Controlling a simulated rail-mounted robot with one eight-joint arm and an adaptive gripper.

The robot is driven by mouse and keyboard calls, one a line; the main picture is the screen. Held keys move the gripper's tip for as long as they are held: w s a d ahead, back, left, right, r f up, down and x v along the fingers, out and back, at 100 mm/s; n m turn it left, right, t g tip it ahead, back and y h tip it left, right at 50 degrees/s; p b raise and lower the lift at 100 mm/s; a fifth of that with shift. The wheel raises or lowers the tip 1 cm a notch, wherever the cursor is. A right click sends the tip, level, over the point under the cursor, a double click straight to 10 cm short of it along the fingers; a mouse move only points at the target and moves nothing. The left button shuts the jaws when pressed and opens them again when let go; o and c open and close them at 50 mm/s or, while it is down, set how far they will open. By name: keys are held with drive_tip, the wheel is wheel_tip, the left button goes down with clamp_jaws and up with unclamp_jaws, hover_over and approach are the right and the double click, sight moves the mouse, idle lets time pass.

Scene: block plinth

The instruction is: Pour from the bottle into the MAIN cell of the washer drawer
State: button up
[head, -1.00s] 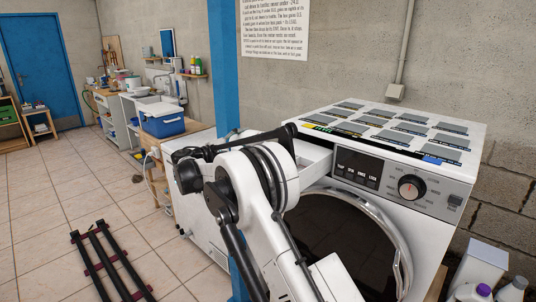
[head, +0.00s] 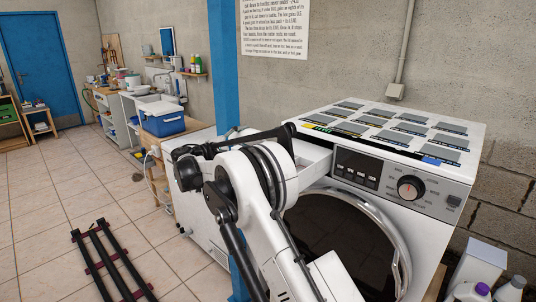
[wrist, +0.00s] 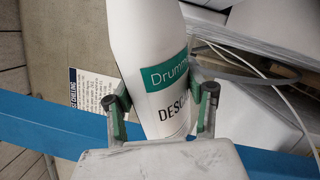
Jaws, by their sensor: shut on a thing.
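My gripper (wrist: 162,104) is shut on a white bottle (wrist: 140,32) with a teal label band, its fingers on either side of the body. The label is partly readable as "Drumm…" and "DESCA…". The bottle looks tilted in the wrist view; its mouth is out of frame there. In the head view my arm hides the bottle and the gripper's fingers. The white washer drawer (head: 312,157) stands pulled out at the front left of the washer (head: 463,177). My arm covers part of the drawer, and its separate cells cannot be made out.
A blue post (head: 225,75) rises behind my arm, close to the drawer. Several grey cards (head: 410,128) lie on the washer top. A purple-capped container (head: 483,290) stands at lower right. A dark rack (head: 105,262) lies on the tiled floor at left.

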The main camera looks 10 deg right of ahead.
sight(240, 132)
drive_tip(key=shift+w+r+m+p, duration=0.1)
drive_tip(key=shift+r+m+p, duration=0.3)
drive_tip(key=shift+r+p, duration=0.05)
idle(0.6)
drive_tip(key=shift+s+d+r+m+g, duration=0.1)
drive_tip(key=shift+s+r+m+g, duration=0.1)
drive_tip(key=shift+r+m, duration=0.3)
drive_tip(key=shift+s+r+m+g, duration=0.1)
drive_tip(key=shift+s+r+m, duration=0.1)
drive_tip(key=shift+r+m, duration=0.3)
idle(1.4)
drive_tip(key=shift+r+m+b, duration=0.15)
drive_tip(key=shift+m+b, duration=0.4)
drive_tip(key=shift+m, duration=0.35)
idle(2.5)
